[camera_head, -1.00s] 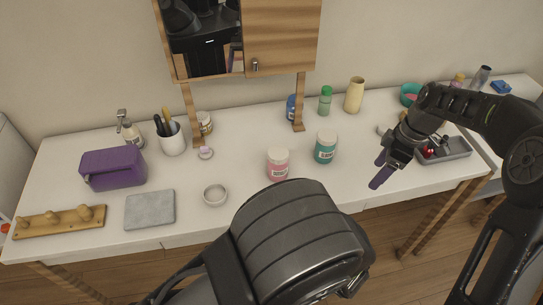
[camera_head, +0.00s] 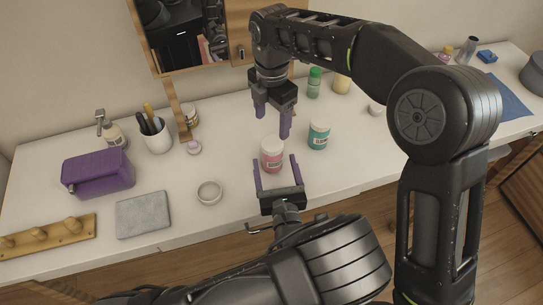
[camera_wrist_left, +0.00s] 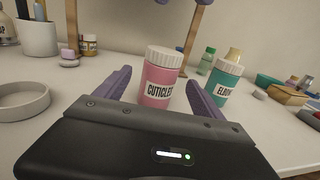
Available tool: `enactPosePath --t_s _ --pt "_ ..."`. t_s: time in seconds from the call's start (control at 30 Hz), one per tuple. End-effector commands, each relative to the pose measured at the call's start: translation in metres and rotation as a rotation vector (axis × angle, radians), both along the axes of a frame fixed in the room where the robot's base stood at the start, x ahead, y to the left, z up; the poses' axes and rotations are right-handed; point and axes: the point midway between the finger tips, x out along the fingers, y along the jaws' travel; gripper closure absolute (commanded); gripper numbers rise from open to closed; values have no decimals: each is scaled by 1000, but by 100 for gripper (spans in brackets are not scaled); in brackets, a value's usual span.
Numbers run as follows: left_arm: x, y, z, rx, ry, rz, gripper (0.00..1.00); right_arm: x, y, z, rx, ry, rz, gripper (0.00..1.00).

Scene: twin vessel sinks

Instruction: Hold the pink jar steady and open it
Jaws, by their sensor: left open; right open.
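The pink jar (camera_head: 272,156) with a white ridged lid (camera_head: 272,143) stands upright on the white counter. In the left wrist view the pink jar (camera_wrist_left: 156,84) reads "CUTICLES" and sits ahead, between the two purple fingers. My left gripper (camera_head: 277,166) is open, low over the counter, with its fingers on either side of the jar; I cannot tell if they touch it. My right gripper (camera_head: 272,124) is open and empty, fingers pointing down, above and just behind the jar in the head view. The lid is on the jar.
A teal jar (camera_head: 318,135) with a white lid stands close at the right of the pink jar. A round grey dish (camera_head: 209,192), a grey slab (camera_head: 143,214) and a purple box (camera_head: 99,172) lie to the left. A green-capped bottle (camera_head: 314,82) stands at the back.

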Motion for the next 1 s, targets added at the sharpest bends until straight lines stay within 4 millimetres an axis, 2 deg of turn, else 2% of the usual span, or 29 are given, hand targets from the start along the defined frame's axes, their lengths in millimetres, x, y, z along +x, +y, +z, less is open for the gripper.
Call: enactPosePath --t_s 0.17,0.4,0.6,0.93,1.0 --pt "15 3 0 0 0 3 21 0 0 0 1 1 -1 30" --pt "50 10 0 1 0 3 21 0 0 0 1 1 -2 30" --pt "71 13 0 0 0 2 21 0 0 0 1 1 -2 30" --pt "75 14 0 1 1 2 21 0 0 0 1 1 -2 30" --pt "75 14 0 1 1 2 26 0 0 0 1 1 -2 30"
